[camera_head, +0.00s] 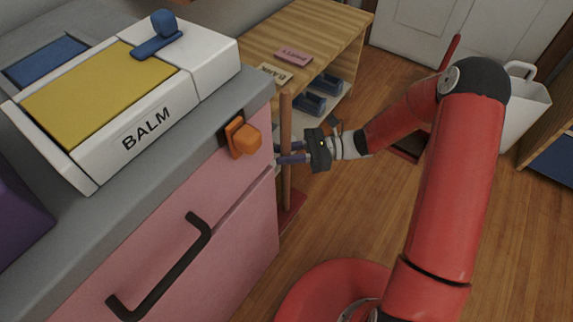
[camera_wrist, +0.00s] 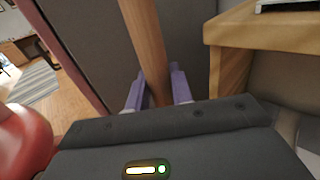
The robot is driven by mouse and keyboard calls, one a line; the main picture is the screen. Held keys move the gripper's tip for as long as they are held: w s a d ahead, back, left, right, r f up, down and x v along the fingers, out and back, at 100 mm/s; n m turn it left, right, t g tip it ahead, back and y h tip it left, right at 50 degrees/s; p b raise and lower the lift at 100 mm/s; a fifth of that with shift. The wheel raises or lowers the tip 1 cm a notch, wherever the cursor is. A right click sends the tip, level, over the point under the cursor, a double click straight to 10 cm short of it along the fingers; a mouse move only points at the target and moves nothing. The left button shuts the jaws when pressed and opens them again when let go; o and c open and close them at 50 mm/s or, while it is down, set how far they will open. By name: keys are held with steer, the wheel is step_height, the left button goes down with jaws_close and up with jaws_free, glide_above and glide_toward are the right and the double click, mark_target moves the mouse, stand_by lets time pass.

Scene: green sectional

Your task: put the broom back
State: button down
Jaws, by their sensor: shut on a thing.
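The broom (camera_head: 286,118) stands about upright at the end of the pink cabinet, its brown wooden handle vertical. A red foot (camera_head: 293,212) shows at floor level, partly hidden by the cabinet. My gripper (camera_head: 281,154) is shut on the handle, a purple finger on each side. In the wrist view the handle (camera_wrist: 145,40) runs up between the fingers, leaning slightly left in the picture. An orange clip-like holder (camera_head: 245,138) is fixed on the cabinet near its corner, just left of the handle and apart from it in the picture.
The pink cabinet (camera_head: 170,230) has a grey top (camera_head: 110,195) with a white BALM box (camera_head: 160,130). A wooden shelf unit (camera_head: 310,30) with dark blue items stands behind the handle. A white bin (camera_head: 525,100) stands at right. Wooden floor (camera_head: 385,215) is open between.

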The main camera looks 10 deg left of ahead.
mark_target(286, 165)
steer(key=shift+f+b, duration=0.4)
steer(key=shift+f, duration=1.75)
steer(key=shift+f, duration=0.2)
steer(key=c, duration=1.2)
jaws_free()
steer(key=shift+c, duration=0.2)
steer(key=shift+r, duration=0.1)
